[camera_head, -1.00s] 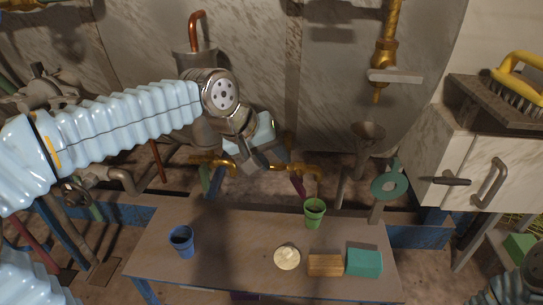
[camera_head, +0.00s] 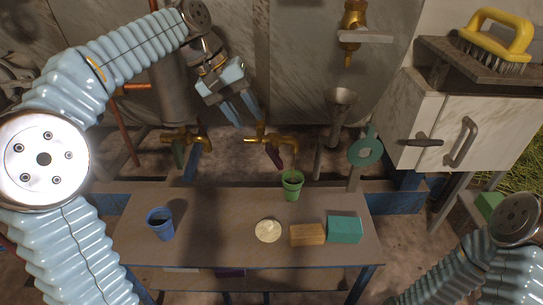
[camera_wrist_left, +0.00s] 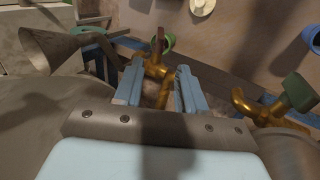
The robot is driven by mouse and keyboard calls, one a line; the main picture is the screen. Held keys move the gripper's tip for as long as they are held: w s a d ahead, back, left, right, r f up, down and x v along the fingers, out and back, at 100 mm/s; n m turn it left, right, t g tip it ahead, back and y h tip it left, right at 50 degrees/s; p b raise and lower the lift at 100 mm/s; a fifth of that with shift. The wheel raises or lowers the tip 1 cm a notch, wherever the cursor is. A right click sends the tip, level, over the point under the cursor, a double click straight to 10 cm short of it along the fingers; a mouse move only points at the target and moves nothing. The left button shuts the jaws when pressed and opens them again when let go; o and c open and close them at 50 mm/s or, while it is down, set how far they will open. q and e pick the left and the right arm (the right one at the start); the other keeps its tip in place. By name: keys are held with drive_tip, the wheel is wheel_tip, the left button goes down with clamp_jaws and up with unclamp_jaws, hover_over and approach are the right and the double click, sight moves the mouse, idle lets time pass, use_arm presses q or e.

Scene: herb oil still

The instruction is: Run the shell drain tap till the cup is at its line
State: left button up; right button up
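I cannot tell which is the shell drain tap. A green cup (camera_head: 292,186) stands on the bench, below and slightly right of the purple-handled tap. My left gripper (camera_head: 242,112) is open and empty, fingers pointing down toward that tap. In the left wrist view the brass tap (camera_wrist_left: 156,70) appears between the open fingers (camera_wrist_left: 156,88), apart from them. The cup's line and contents cannot be made out. My right gripper is out of view.
A blue cup (camera_head: 160,226), a pale disc (camera_head: 268,231), an orange-brown block (camera_head: 308,235) and a teal block (camera_head: 345,230) are on the bench (camera_head: 215,215). A funnel (camera_head: 340,98) stands behind, under another brass tap (camera_head: 352,22). A cabinet (camera_head: 440,130) is at right.

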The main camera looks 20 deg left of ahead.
sight(274, 161)
use_arm(q)
drive_tip(key=b+x, duration=0.3)
drive_tip(key=x, duration=1)
drive_tip(key=shift+f, duration=0.15)
drive_tip(key=shift+d, duration=0.1)
drive_tip(key=shift+c, duration=0.5)
clamp_jaws()
